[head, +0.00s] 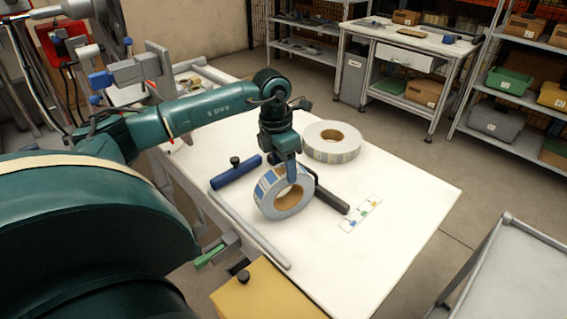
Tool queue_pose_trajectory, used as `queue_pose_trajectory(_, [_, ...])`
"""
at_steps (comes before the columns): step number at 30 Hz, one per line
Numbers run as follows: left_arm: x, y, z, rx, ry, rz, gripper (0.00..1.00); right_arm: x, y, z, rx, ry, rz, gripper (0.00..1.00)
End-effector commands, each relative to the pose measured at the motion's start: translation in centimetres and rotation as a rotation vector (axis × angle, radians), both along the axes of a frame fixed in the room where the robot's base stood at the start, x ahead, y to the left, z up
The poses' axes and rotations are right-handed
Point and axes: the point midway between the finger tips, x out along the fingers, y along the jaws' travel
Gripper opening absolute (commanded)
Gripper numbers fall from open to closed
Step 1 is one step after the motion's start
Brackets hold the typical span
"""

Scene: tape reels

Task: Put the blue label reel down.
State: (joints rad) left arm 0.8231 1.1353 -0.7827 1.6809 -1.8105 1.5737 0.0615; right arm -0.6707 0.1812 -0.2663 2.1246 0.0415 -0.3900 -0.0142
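The blue label reel (296,205) is a pale ring with a tan core and blue labels on its left side. It is tilted up on edge, with its open face toward the camera, over the white table. My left gripper (291,172) points down at its upper rim, with a finger in front of the rim, and appears shut on it. The far finger is hidden. I cannot tell whether the reel's lower edge touches the table. My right gripper is not in view.
A second, grey-labelled reel (318,148) lies flat behind. A blue bar (236,173) lies left of the held reel, and a black bar (332,199) right of it. A card with coloured squares (360,214) lies further right. The table's right part is clear. A yellow box (265,296) is in front.

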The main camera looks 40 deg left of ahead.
Motion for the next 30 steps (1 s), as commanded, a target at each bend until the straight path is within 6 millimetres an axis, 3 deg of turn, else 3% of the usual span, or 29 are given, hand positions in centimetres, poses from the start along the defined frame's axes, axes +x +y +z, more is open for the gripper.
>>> queue_pose_trajectory(13, [0.0, 0.1, 0.9, 0.001, -0.001, 0.0, 0.63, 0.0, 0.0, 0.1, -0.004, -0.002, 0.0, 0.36])
queue_pose_trajectory(24, [-0.6, 0.7, 8.4, 0.0, -0.005, 0.0, 0.63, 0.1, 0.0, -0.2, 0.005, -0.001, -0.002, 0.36])
queue_pose_trajectory(30, [-0.9, 0.9, 11.3, -0.001, -0.003, 0.0, 0.63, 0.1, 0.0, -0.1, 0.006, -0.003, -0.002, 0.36])
